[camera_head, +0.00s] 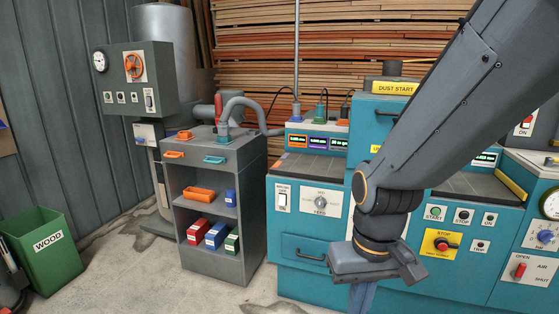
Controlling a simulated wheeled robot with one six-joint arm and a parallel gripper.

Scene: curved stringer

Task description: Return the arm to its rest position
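My arm (440,110) reaches in from the upper right and slants down to the lower middle of the head view. My gripper (362,297) is at the bottom edge, pointing down in front of the teal machine (300,250). Only a blue-grey part shows below the wrist (375,262), and the frame cuts it off. The fingertips cannot be made out, so I cannot tell whether it is open, shut or holding something.
A grey shelf unit (222,268) with coloured bins stands left of the machine. A green WOOD bin (50,262) is at the far left. The machine carries buttons, including a red STOP (442,244). Bare concrete floor (120,275) lies between bin and shelf. Stacked boards (250,60) line the back.

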